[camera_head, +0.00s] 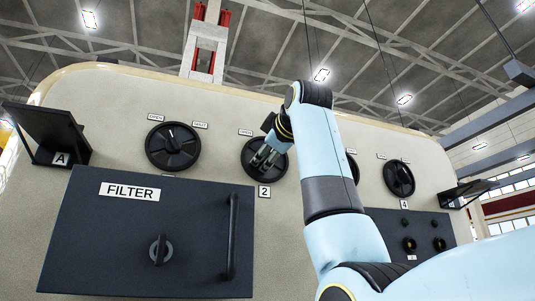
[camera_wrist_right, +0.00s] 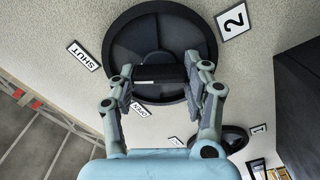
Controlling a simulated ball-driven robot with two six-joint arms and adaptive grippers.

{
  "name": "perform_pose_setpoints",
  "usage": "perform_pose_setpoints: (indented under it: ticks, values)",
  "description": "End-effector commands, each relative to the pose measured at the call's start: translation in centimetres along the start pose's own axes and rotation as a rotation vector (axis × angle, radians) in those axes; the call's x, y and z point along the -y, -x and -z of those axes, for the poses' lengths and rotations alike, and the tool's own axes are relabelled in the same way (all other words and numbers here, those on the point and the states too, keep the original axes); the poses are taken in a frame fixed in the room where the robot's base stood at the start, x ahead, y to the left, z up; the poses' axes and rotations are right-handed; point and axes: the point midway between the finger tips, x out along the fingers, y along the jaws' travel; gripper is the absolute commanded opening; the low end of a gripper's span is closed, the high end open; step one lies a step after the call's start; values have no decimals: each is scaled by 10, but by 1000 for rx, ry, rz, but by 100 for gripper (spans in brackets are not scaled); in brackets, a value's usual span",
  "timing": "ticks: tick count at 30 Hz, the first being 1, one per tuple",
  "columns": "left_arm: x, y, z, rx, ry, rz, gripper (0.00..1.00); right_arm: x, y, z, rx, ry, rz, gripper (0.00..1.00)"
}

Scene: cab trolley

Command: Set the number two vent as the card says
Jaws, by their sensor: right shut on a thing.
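The number two vent (camera_head: 250,154) is a round black dial on the cream wall, above its "2" plate (camera_head: 264,192). My right gripper (camera_head: 264,156) reaches it and covers part of its face. In the right wrist view, the gripper (camera_wrist_right: 163,88) is shut on the raised grip bar (camera_wrist_right: 158,73) across the dial (camera_wrist_right: 122,38). A "SHUT" label (camera_wrist_right: 83,56) and an "OPEN" label (camera_wrist_right: 140,109) sit beside the dial's rim. No readable card shows. My left gripper is not in view.
Vent one (camera_head: 172,146) is to the left, and vent four (camera_head: 399,179) to the right. My right arm partly hides another vent (camera_head: 353,168). The dark FILTER door (camera_head: 95,245) with a bar handle (camera_head: 230,237) lies below. Shelf A (camera_head: 45,128) juts out at left.

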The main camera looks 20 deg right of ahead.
Motion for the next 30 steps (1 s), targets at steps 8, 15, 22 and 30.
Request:
perform_pose_setpoints:
  ticks: [8, 15, 22, 30]
  values:
    - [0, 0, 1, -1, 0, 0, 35, 1, 0, 0, 1, 5, 2, 17]
    - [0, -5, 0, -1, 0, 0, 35, 2, 0, -1, 2, 72, 3, 17]
    - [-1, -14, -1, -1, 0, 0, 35, 4, 0, -2, 1, 233, 3, 17]
    - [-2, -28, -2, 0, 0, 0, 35, 5, 0, -2, 2, 488, 4, 17]
